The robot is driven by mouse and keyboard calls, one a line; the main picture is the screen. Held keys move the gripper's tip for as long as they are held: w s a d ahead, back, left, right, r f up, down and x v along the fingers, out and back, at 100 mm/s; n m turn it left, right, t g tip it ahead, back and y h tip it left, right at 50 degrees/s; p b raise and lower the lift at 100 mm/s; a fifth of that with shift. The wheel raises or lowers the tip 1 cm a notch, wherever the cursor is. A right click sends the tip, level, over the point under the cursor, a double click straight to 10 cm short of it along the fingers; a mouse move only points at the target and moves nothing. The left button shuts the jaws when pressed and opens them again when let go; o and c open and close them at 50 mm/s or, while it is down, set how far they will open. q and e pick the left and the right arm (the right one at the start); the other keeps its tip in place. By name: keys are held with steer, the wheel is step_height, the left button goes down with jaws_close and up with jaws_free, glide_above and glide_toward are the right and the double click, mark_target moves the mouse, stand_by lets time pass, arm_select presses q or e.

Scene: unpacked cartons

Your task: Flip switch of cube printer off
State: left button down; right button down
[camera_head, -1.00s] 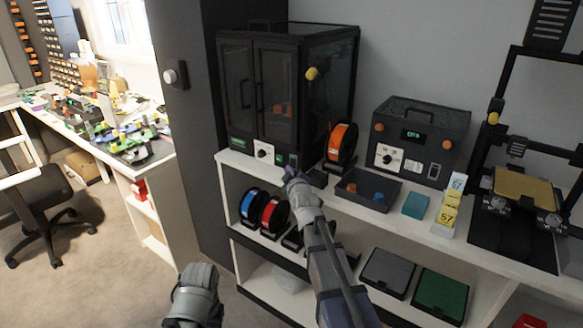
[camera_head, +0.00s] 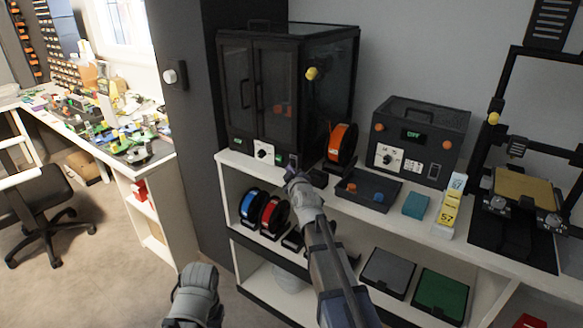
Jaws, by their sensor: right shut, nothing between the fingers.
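The cube printer (camera_head: 283,90) is a black enclosed box with two glazed front doors, on the white shelf unit's top at the left. Its lower front has a white dial (camera_head: 264,151) and a small green-marked panel (camera_head: 281,158). My right gripper (camera_head: 291,170) is shut and empty, with its tip at the printer's lower right front corner, beside that panel. The tip covers part of this area, so I cannot tell the switch's position or whether the tip touches it. A grey part of my left arm shows at the bottom; its gripper fingers do not show.
An orange filament spool (camera_head: 342,144) stands right of the printer, close to my right gripper. A dark tray (camera_head: 368,190) and a black control box (camera_head: 420,140) with a green display stand farther right. Blue and red spools (camera_head: 270,214) sit on the shelf below.

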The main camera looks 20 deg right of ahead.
steer(key=shift+s+a+r, duration=0.1)
steer(key=shift+s+a, duration=0.35)
steer(key=shift+a, duration=0.15)
steer(key=shift+s+a, duration=0.1)
steer(key=s+a, duration=0.3)
steer(key=shift+a+r+p, duration=0.3)
steer(key=shift+a+p, duration=0.05)
steer(key=shift+p, duration=0.05)
stand_by(0.5)
